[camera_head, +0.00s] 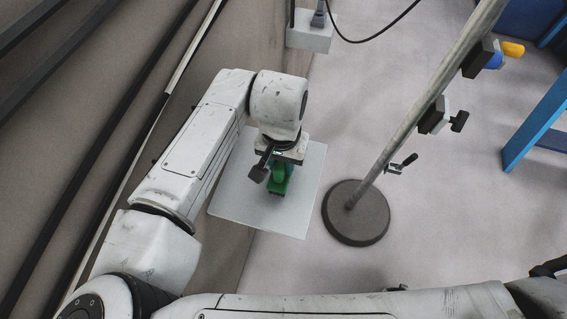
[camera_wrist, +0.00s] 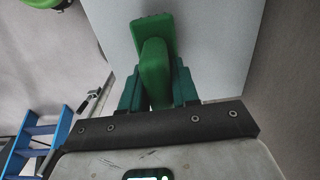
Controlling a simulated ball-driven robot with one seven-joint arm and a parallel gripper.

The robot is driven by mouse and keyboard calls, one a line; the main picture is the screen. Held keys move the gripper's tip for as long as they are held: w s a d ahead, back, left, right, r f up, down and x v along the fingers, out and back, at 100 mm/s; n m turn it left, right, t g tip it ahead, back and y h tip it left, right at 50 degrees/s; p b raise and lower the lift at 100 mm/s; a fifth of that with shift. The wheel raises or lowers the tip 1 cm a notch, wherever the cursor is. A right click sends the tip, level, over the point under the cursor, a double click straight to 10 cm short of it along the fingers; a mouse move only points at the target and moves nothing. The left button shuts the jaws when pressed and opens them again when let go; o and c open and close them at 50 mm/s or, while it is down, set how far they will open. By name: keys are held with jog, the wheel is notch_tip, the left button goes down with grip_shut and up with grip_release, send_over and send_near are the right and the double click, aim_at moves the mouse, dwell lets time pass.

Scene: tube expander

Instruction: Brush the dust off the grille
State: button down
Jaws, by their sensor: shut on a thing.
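My gripper (camera_head: 281,165) points down over a pale square panel (camera_head: 232,195). In the wrist view my gripper (camera_wrist: 156,88) has its dark green fingers shut on a green brush (camera_wrist: 153,62), its handle between them and a wider green part beyond. The brush shows in the head view as a small green shape (camera_head: 278,188) over the panel. Its bristles are not visible. I cannot tell whether the brush touches the panel. No grille or dust can be made out in either view.
A grey pole on a round dark base (camera_head: 357,213), with clamps, stands right of the panel. A blue ladder-like frame (camera_head: 537,122) is farther right. A brown wall with dark pipes (camera_head: 75,150) runs along the left. A pale box (camera_head: 311,35) hangs at the top. Open floor (camera_head: 440,200) lies right of the pole.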

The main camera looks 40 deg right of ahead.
jog(key=shift+r+p, duration=2.35)
jog(key=shift+r, duration=0.5)
jog(key=shift+s+f, duration=0.1)
